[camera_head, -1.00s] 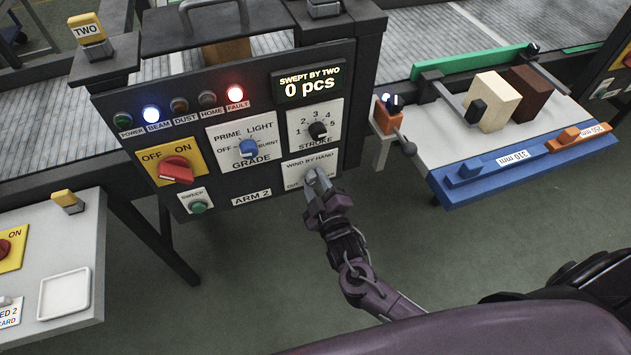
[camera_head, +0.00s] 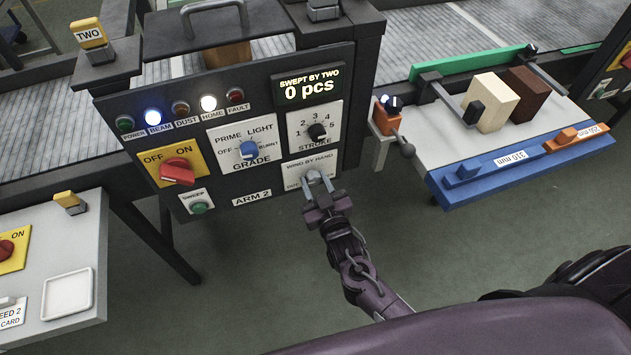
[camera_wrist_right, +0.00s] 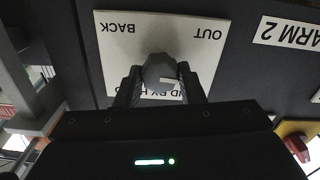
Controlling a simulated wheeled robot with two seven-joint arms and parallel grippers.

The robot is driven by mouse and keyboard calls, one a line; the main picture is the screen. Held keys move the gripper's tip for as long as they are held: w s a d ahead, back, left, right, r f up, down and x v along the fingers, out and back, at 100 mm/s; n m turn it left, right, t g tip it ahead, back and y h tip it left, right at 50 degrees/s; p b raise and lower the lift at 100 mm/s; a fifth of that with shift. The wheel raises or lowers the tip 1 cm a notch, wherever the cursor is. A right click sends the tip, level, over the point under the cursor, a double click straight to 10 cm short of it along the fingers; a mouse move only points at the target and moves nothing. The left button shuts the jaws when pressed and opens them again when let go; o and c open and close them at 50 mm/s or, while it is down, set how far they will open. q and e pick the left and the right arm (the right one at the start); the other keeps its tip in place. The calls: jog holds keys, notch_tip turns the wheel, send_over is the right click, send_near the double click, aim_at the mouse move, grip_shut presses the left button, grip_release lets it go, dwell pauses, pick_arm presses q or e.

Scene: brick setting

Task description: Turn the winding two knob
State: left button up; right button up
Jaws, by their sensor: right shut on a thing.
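The winding knob is a small grey knob on the white "WIND BY HAND" plate (camera_head: 296,171), low on the right of the dark ARM 2 panel (camera_head: 231,115). In the right wrist view the knob (camera_wrist_right: 160,70) sits between my fingertips, on the plate with the words BACK and OUT. My right gripper (camera_head: 316,182) is shut on it; the fingers touch its two sides. In the head view the fingers hide most of the knob. The HOME lamp (camera_head: 208,103) and BEAM lamp (camera_head: 152,117) are lit white and blue; the FAULT lamp (camera_head: 236,96) is dark red. My left gripper is out of view.
Nearby on the panel are the red OFF/ON switch (camera_head: 177,171), blue GRADE knob (camera_head: 249,149), black STROKE knob (camera_head: 318,132) and green SWEEP button (camera_head: 199,207). The display (camera_head: 308,84) reads 0 pcs. A blue-edged side table (camera_head: 440,140) with two blocks stands to the right.

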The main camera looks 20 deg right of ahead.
jog(key=shift+m, duration=0.4)
jog(key=o, duration=1)
jog(key=shift+s, duration=0.15)
jog(key=s, duration=0.7)
jog(key=shift+s+b, duration=0.3)
jog(key=shift+d+f, duration=0.1)
